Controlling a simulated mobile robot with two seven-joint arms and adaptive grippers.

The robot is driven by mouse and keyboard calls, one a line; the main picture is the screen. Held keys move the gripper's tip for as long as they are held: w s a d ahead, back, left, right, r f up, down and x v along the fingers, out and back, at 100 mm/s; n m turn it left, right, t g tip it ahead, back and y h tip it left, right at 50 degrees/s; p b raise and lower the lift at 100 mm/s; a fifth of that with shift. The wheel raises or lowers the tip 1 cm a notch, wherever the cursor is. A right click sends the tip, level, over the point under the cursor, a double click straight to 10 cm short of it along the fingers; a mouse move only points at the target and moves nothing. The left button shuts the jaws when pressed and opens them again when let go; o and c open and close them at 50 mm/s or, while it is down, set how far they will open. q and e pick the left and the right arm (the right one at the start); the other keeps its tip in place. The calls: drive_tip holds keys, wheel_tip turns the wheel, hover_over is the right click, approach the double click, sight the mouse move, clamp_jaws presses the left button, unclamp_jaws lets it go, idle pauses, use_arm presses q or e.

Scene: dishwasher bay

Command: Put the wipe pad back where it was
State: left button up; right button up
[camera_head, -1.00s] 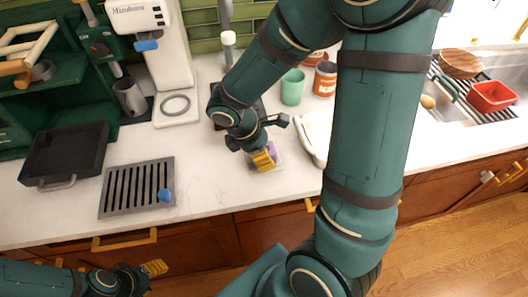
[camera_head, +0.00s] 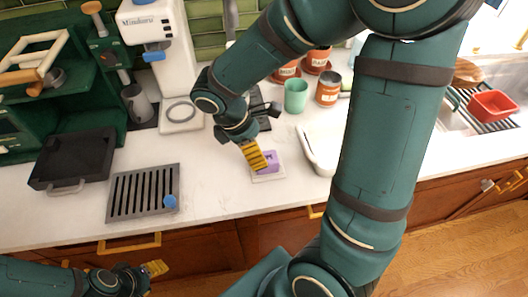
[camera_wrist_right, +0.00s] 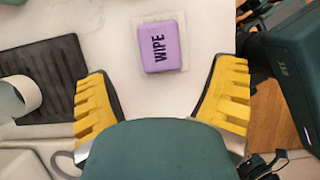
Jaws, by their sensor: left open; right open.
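The purple wipe pad (camera_head: 268,161), marked WIPE, lies on a pale square mat (camera_head: 273,176) on the white counter. In the right wrist view the pad (camera_wrist_right: 160,46) lies flat on the mat (camera_wrist_right: 189,27), beyond the fingertips and between their lines. My right gripper (camera_head: 254,156) is just beside and above the pad in the head view; its yellow fingers (camera_wrist_right: 163,92) are spread wide with nothing between them. My left gripper (camera_head: 155,268) is low at the left, in front of the counter's drawers, open and empty.
A slotted grey drip tray (camera_head: 143,193) with a blue knob lies to the left. A white tray (camera_head: 318,150) stands right of the pad. A green cup (camera_head: 295,95) and labelled jars (camera_head: 328,88) stand behind. Bare counter (camera_head: 215,180) lies left of the pad.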

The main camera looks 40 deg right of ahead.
drive_tip(key=p+v, duration=0.1)
drive_tip(key=v, duration=0.4)
drive_tip(key=shift+f, duration=0.15)
idle(0.4)
